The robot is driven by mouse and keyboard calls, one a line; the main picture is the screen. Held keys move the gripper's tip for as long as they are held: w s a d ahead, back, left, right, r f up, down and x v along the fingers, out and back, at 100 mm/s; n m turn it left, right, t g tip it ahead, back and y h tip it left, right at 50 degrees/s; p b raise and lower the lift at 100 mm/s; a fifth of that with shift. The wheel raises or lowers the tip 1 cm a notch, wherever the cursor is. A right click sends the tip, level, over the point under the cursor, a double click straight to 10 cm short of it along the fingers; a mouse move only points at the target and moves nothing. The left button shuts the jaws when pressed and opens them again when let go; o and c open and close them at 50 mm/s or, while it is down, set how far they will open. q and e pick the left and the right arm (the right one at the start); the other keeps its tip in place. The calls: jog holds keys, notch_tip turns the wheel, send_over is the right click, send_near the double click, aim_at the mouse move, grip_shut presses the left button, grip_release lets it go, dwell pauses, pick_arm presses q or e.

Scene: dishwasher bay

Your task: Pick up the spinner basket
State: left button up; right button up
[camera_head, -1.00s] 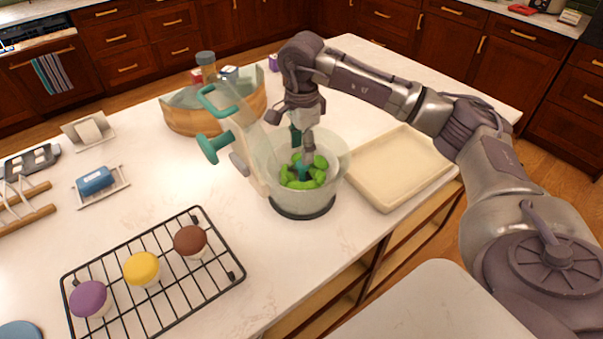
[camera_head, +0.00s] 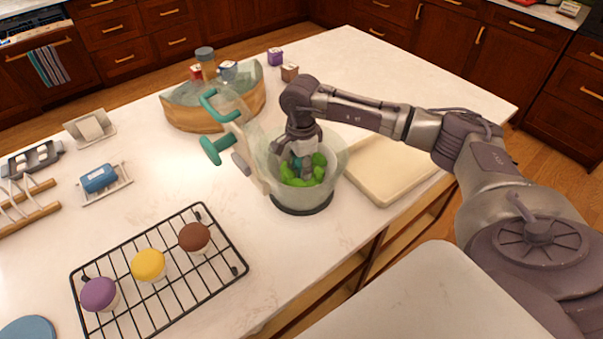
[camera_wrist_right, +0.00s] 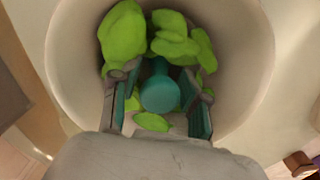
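The spinner (camera_head: 332,178) is a pale translucent bowl on a dark base, near the counter's front edge. Green leaves (camera_head: 318,172) lie inside; the inner basket cannot be told clearly from the outer bowl. My right gripper (camera_head: 298,168) points down inside it. In the right wrist view, the pale inner wall (camera_wrist_right: 245,60) surrounds the leaves and a central teal knob (camera_wrist_right: 160,93). The right gripper (camera_wrist_right: 159,100) is open, with one finger on each side of the knob and visible gaps. My left gripper is not in view.
A pale lid-like part with teal handles (camera_head: 217,148) stands against the spinner's left side. A cream tray (camera_head: 390,180) is close on the right. A wooden tub (camera_head: 245,108) stands behind left, and a cooling rack (camera_head: 215,278) with three cupcakes lies front left.

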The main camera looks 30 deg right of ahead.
grip_shut()
jog(key=shift+r, duration=0.1)
